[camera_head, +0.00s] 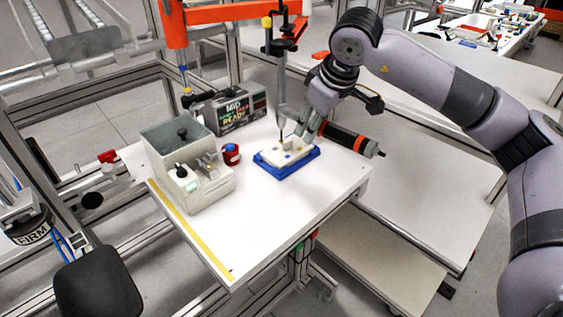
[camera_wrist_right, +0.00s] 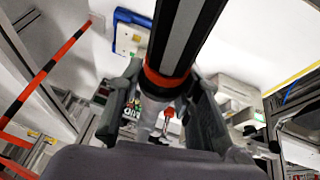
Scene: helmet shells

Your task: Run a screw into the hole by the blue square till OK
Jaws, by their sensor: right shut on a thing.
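The white part (camera_head: 287,152) lies in a blue tray (camera_head: 290,172) on the white table. In the right wrist view the white part (camera_wrist_right: 126,42) shows small yellow and blue marks; the holes are too small to tell. My right gripper (camera_head: 314,126) is shut on a black screwdriver with an orange band (camera_head: 345,138), just right of the part. In the right wrist view the screwdriver (camera_wrist_right: 185,35) sits between both fingers (camera_wrist_right: 165,100). A thin dark tip (camera_head: 281,134) hangs at the part; whether it touches is unclear.
A display box (camera_head: 236,112) with coloured text reading READY stands behind. An orange beam (camera_head: 230,20) hangs above. The table's front is clear.

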